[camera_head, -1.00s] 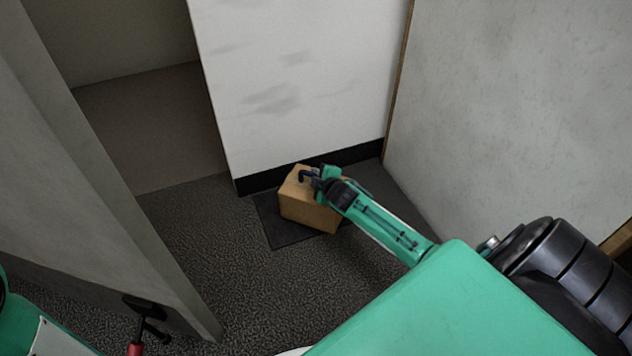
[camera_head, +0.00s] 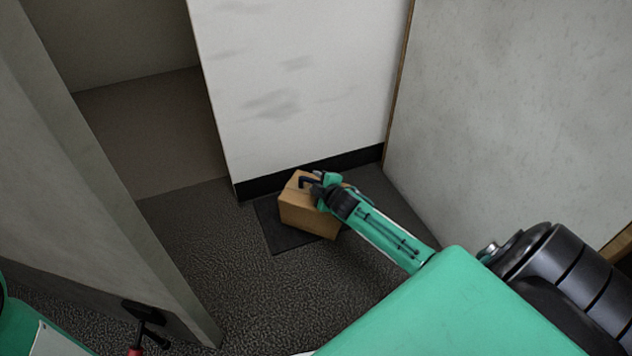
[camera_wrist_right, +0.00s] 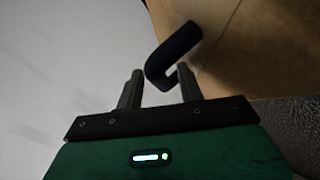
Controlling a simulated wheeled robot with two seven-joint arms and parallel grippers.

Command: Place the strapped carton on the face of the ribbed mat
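The brown strapped carton (camera_head: 309,215) is on the dark ribbed mat (camera_head: 272,228), upright as far as I can tell, covering much of it. Its lower right corner is close to the mat's front edge; my arm hides its right side. A dark bent strap or handle (camera_wrist_right: 171,55) rises from its top. My right gripper (camera_head: 316,186) is at the carton's top. In the right wrist view its fingers (camera_wrist_right: 160,84) stand apart, with the dark handle between and just beyond their tips.
A white wall (camera_head: 300,85) with a black skirting stands right behind the mat. Dark carpet (camera_head: 230,280) in front is clear.

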